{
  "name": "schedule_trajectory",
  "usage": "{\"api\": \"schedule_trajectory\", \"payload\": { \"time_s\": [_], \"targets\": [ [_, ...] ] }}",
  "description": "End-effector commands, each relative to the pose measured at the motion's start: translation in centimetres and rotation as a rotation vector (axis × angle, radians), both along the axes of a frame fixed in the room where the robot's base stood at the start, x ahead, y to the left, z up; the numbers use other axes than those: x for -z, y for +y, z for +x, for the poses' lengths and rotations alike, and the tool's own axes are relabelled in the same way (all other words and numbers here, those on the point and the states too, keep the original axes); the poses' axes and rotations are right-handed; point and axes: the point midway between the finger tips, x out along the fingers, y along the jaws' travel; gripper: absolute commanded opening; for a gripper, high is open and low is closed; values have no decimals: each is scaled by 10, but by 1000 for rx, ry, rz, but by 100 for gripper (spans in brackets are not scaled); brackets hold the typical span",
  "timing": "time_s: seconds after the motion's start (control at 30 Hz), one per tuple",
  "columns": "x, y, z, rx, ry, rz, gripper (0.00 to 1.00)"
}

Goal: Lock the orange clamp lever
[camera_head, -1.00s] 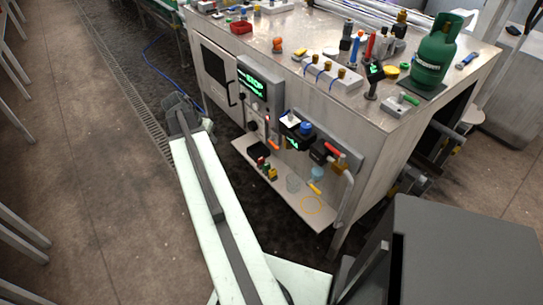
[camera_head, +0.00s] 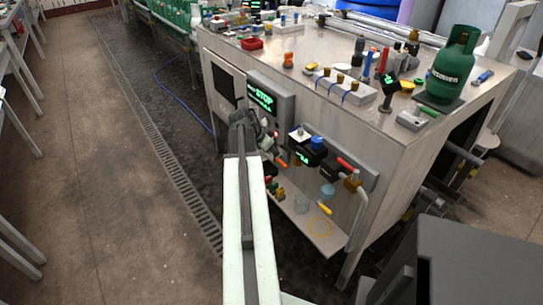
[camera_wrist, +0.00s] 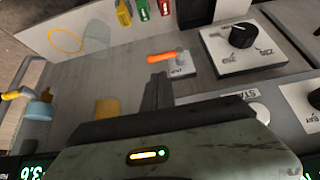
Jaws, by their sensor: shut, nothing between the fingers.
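The orange clamp lever (camera_wrist: 164,57) shows in the wrist view as a short orange handle on a small labelled plate, lying nearly level across the picture. In the head view it is a small orange bar (camera_head: 282,163) on the front of the steel cabinet. My gripper (camera_wrist: 156,82) is shut and empty. In the wrist view its dark fingertips are just below the lever, close to its plate. I cannot tell whether they touch. In the head view my gripper (camera_head: 272,146) is at the cabinet front, just left of the lever, partly hidden by my arm.
A black rotary knob (camera_wrist: 243,36) is right of the lever in the wrist view. A yellow cylinder (camera_wrist: 107,107) is to the left. Below the panel, a shelf (camera_head: 322,238) holds small coloured items. A green gas bottle (camera_head: 452,65) stands on the cabinet top.

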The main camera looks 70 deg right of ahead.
Motion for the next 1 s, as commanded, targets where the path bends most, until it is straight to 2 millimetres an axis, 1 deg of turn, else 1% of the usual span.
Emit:
{"api": "schedule_trajectory", "payload": {
  "time_s": [0.03, 0.2, 0.3, 0.4, 0.63, 0.67, 0.7, 0.73, 0.87, 1.0],
  "targets": [
    [18, -6, -3, 2, 0, 0, 0],
    [47, -22, -13, 1, -1, 1, 0],
    [58, -29, -17, -1, -1, 0, 0],
    [60, -32, -19, -1, -1, 1, 0],
    [58, -32, -20, -3, 0, 0, 0],
    [58, -14, -21, -6, 0, 0, 0],
    [58, -24, -19, -3, -1, -1, 0],
    [58, -26, -19, -3, -1, -1, 0],
    [60, -31, -24, 3, -13, -7, 0],
    [63, -35, -38, 21, -50, -33, 0]
  ]
}}
